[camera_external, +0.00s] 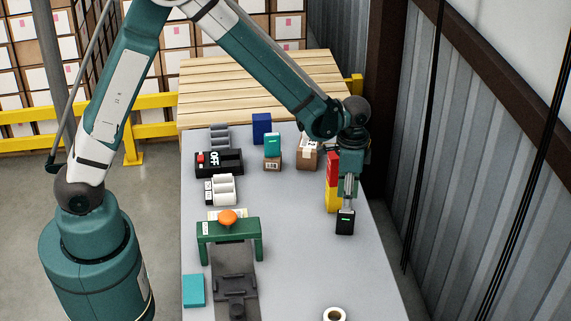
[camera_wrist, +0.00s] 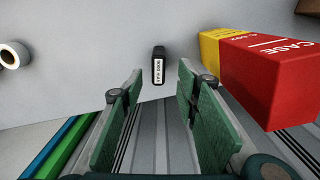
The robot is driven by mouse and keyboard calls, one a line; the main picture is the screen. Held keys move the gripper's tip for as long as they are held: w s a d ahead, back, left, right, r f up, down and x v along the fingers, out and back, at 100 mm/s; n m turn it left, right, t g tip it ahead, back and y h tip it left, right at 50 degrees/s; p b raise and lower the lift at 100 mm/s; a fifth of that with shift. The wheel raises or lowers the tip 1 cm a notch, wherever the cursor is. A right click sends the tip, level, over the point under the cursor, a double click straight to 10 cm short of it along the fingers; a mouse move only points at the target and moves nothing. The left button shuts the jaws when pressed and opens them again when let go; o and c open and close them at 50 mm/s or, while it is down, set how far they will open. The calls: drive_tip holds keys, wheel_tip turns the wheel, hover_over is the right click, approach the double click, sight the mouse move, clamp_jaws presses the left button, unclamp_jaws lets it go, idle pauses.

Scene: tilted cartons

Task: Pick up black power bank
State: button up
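The black power bank (camera_external: 345,222) stands upright on the grey table near its right side, with a small green mark on the face toward the external camera. In the wrist view the power bank (camera_wrist: 158,67) is a small dark block with a white printed label, beyond the fingertips and roughly centred between them. My gripper (camera_external: 348,197) is just above and behind it in the external view. In the wrist view my gripper (camera_wrist: 160,76) has its green finger pads apart with nothing between them. Contact with the power bank is not visible.
A red and yellow case (camera_wrist: 265,75) stands close to the right finger; it also shows (camera_external: 332,185) beside my gripper. A tape roll (camera_external: 334,314) lies at the front. Small cartons stand farther back. The corrugated wall (camera_external: 460,170) rises right of the table.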

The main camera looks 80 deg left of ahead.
sight(346, 213)
drive_tip(key=shift+f, duration=0.6)
drive_tip(key=shift+f, duration=0.1)
drive_tip(key=shift+d+f+b, duration=0.15)
drive_tip(key=shift+f+b, duration=0.15)
drive_tip(key=shift+f, duration=2.25)
clamp_jaws()
